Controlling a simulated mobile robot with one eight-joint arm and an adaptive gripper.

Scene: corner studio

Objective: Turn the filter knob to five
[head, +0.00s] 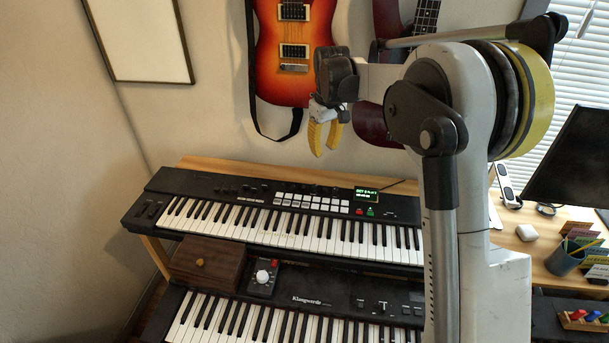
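My gripper (324,142) hangs in the air above the upper black keyboard (410,213), in front of the wall. Its yellow fingers point down, with a gap between them, and nothing shows between them. No label reading "filter" can be made out. A small dark box (263,290) with a large white knob (263,276) and a red part sits on the left of the lower keyboard (345,298). Small dark knobs (252,188) show on the upper keyboard's panel, too small to read. My gripper is well above and apart from all of these.
An orange guitar (283,75) and a dark red one (372,123) hang behind my arm. A desk (545,262) with a pen cup (566,258) and a monitor (575,165) is at right.

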